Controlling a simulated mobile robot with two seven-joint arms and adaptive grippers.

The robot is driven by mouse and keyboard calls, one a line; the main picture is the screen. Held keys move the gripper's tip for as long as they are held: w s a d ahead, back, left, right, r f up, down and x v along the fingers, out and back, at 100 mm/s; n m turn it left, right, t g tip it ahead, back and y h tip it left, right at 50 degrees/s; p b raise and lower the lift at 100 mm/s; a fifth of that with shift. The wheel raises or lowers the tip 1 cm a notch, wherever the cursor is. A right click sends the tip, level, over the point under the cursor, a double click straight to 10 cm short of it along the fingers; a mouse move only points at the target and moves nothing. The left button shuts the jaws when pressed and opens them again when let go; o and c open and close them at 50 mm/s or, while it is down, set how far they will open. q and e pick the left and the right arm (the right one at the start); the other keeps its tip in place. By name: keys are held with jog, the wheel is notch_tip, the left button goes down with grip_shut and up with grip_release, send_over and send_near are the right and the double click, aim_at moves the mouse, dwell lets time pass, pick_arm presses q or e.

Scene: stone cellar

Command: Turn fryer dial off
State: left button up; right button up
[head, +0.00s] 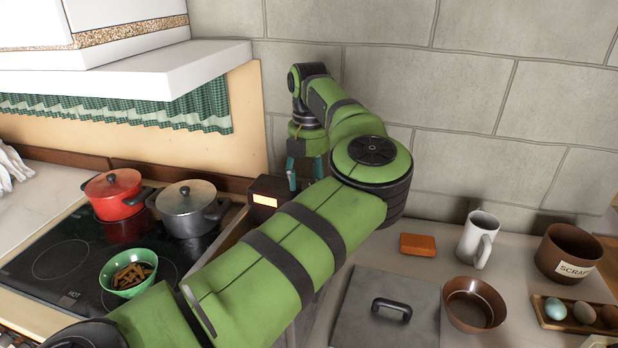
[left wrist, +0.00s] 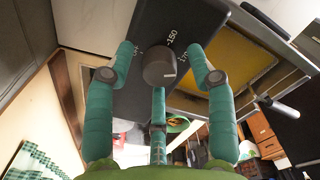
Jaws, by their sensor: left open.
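The fryer dial (left wrist: 160,68) is a dark round knob on a black panel (left wrist: 180,25), with white "150" marking beside it, in the left wrist view. My left gripper (left wrist: 167,75) is open, its teal fingers spread around the dial; I cannot tell whether they touch it. In the head view, the fryer's dark control box (head: 268,190) has a lit orange display. My left gripper (head: 300,172) is beside this box, partly hidden by my own green arm, and the dial is hidden there. My right gripper is not in view.
Fryer oil (left wrist: 262,68) shows yellow beside the panel. On the left hob are a red pot (head: 113,195), a grey pot (head: 188,208) and a green bowl (head: 127,285). At right are a metal lid (head: 365,335), a brown bowl (head: 474,328) and a mug (head: 472,240).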

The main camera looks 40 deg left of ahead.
pick_arm(q)
grip_shut()
